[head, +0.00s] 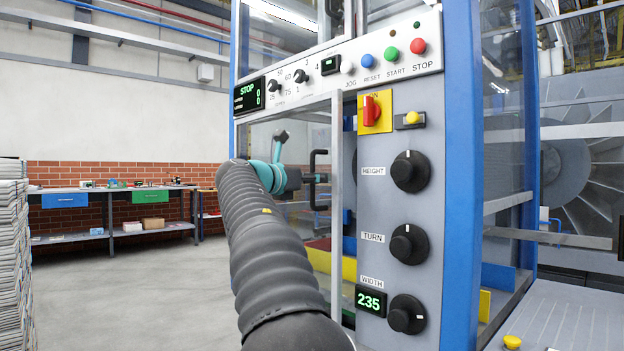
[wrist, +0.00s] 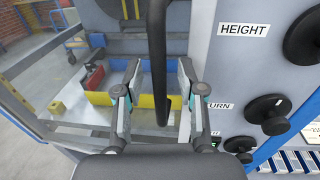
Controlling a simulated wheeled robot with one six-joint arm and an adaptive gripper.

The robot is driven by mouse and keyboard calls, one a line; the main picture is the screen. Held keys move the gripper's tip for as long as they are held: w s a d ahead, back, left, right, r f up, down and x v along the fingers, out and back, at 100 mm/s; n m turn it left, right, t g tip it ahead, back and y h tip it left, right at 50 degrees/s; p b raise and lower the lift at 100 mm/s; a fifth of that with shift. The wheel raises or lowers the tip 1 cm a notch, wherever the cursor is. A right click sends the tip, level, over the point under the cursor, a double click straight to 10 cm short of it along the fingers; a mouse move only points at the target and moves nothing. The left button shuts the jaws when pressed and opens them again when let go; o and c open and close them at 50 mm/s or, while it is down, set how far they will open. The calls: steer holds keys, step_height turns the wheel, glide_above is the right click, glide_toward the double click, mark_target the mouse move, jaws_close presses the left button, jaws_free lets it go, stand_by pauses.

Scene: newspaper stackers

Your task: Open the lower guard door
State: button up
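The lower guard door (head: 337,240) is a clear pane with a pale frame, below the control panel on the machine's front. A strip of the machine's interior shows between its right edge and the grey knob panel; I cannot tell whether the door is shut or slightly ajar. Its black upright bar handle (head: 313,160) is near that edge. My gripper (head: 308,179) is at the handle's mid-height. In the wrist view, the handle (wrist: 157,50) runs between the two spread fingers of my gripper (wrist: 160,78), with space visible on both sides.
The grey knob panel (head: 385,285) with HEIGHT, TURN and WIDTH knobs stands close right of the handle. A red rotary switch (head: 371,108) sits above. A workbench (head: 110,190) stands at the back left, a paper stack (head: 12,260) at the left edge. Floor between is clear.

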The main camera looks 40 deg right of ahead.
steer(key=shift+d, duration=0.1)
jaws_close()
